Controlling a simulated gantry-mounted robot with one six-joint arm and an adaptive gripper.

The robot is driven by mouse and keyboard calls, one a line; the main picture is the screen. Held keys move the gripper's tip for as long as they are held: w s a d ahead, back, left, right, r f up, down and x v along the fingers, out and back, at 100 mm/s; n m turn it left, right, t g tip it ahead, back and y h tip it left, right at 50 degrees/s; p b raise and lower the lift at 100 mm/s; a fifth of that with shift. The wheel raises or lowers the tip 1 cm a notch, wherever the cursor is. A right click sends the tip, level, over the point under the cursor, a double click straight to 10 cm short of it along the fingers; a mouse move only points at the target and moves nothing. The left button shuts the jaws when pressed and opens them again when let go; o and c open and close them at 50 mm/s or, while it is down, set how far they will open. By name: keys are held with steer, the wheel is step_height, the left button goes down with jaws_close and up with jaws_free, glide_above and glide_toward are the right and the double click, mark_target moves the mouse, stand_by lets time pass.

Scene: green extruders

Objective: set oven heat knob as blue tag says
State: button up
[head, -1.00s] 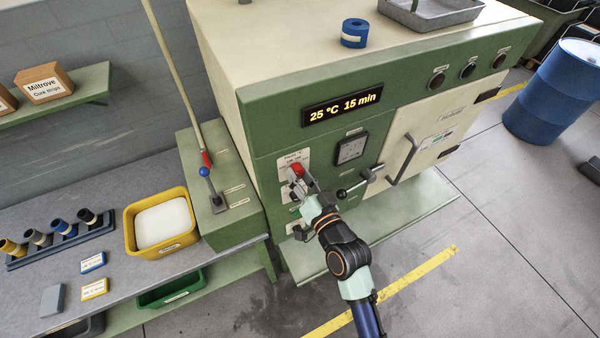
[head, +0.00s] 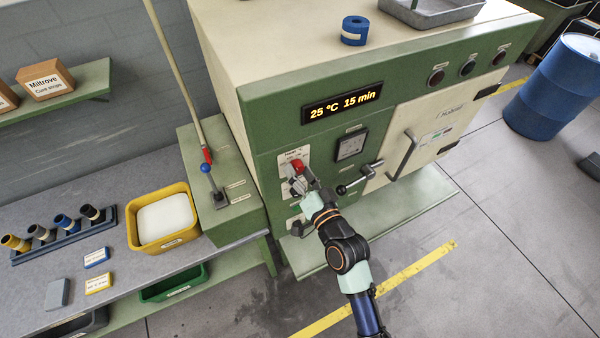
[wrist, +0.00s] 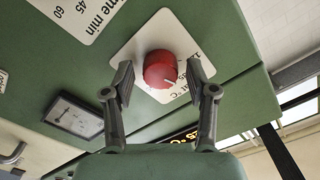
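The red heat knob (head: 297,166) sits on a white dial plate on the green oven front (head: 262,130). In the wrist view the knob (wrist: 160,69) lies between the fingertips of my gripper (wrist: 160,78), with a gap on each side. My gripper (head: 300,184) is open and partly covers the dial in the head view. A white pointer line shows on the knob; part of the scale is hidden. The oven display (head: 342,103) reads 25 °C 15 min. The blue tag (head: 96,258) lies on the bench; its text is too small to read.
A yellow-edged tag (head: 97,284) lies near the blue one, beside a yellow bin (head: 163,219) of white material. A black-knobbed lever (head: 358,179) and the oven door handle (head: 402,155) stick out right of my gripper. A gauge (head: 350,146) is above the lever.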

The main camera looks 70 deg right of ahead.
steer(key=v, duration=1.2)
stand_by(0.4)
steer(key=w+a+r+n+t+y, duration=0.2)
steer(key=w+a+r+n+y, duration=0.2)
steer(key=w+a+n+y, duration=0.85)
steer(key=w+a+r+n+g, duration=0.1)
steer(key=w+a+r+n, duration=0.15)
steer(key=a, duration=0.75)
steer(key=w+a+r+n+g, duration=0.1)
steer(key=w+a+r+n, duration=0.15)
steer(key=a, duration=0.65)
step_height(320, 180, up, 12)
steer(key=p, duration=1.2)
steer(key=shift+m+p, duration=0.4)
steer(key=shift+m, duration=0.05)
